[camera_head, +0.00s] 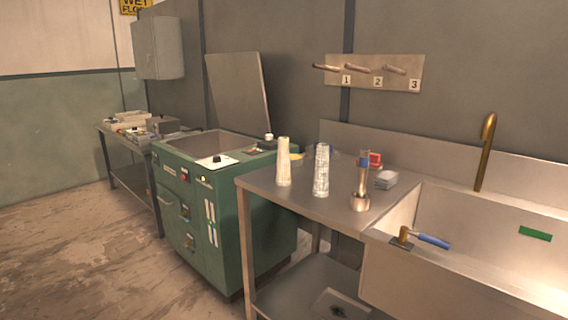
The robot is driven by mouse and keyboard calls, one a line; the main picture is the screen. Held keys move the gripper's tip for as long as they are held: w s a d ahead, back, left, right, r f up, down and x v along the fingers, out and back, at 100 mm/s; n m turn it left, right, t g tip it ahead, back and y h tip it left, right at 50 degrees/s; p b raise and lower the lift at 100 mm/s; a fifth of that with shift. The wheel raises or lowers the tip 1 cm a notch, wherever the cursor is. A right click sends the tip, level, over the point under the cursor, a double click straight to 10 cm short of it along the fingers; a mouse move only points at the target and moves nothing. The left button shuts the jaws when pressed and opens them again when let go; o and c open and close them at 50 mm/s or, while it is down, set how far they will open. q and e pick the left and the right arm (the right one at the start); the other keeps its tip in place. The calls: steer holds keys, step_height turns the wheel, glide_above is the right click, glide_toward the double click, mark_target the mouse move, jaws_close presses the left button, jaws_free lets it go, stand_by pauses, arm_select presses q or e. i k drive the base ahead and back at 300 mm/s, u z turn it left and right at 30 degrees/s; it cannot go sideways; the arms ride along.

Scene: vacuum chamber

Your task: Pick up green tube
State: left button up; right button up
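No tube that is clearly green shows in the head view. A cream tapered tube (283,162) and a white-and-grey patterned tapered tube (321,170) stand upright on the metal table (258,184). A copper-coloured piece with a flared base and a blue band (361,184) stands to their right, near the sink. Neither of my grippers is in view.
A sink (455,225) with a brass faucet (487,150), a blue-handled tool (428,240) on its edge and a green patch (535,233) is at right. A green machine (215,205) stands left of the table. A numbered peg board (375,85) hangs behind.

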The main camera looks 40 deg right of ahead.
mark_target(321, 180)
steer(key=i, duration=2.55)
steer(key=z, duration=3.2)
